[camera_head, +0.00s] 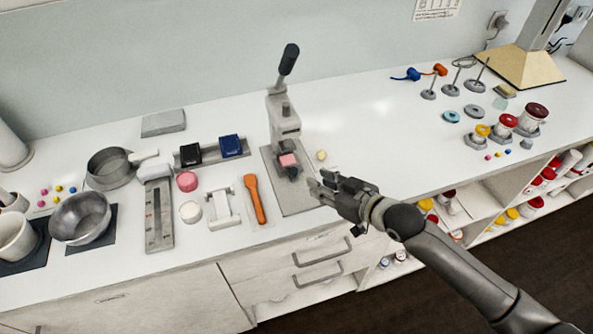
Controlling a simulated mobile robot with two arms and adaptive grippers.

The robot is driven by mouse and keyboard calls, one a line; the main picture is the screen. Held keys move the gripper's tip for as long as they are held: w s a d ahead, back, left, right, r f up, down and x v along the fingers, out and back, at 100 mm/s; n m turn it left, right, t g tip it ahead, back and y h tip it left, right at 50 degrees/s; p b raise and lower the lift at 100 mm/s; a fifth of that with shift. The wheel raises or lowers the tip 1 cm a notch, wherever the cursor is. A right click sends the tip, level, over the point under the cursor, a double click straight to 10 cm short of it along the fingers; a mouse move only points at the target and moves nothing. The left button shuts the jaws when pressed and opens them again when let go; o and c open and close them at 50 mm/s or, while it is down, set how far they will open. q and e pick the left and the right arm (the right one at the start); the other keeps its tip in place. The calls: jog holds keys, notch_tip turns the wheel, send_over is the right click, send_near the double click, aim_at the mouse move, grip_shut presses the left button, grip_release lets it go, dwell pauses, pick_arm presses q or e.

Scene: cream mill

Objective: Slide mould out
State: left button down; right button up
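A grey hand press (284,119) with a black-handled lever stands at the back of the white counter, on a flat grey base plate (296,200). A small dark mould (292,173) with a pink top (288,160) sits under the press head, on the base plate. My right gripper (316,187) is to the right of and in front of the mould, apart from it. Its fingers look spread and nothing shows between them. My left gripper is not in view.
An orange spatula (255,199) and a white stand (220,207) lie left of the press. A small cream-coloured knob-like piece (321,155) lies right of it. Jars (503,125) and wire stands are farther right. The counter between is clear.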

aim_at(294, 170)
jog(key=shift+w+a+f, duration=0.1)
jog(key=shift+w+a, duration=0.3)
jog(key=shift+w, duration=0.1)
jog(key=shift+p+x, duration=0.75)
jog(key=shift+x, duration=3.95)
jog(key=shift+f, duration=0.1)
grip_shut()
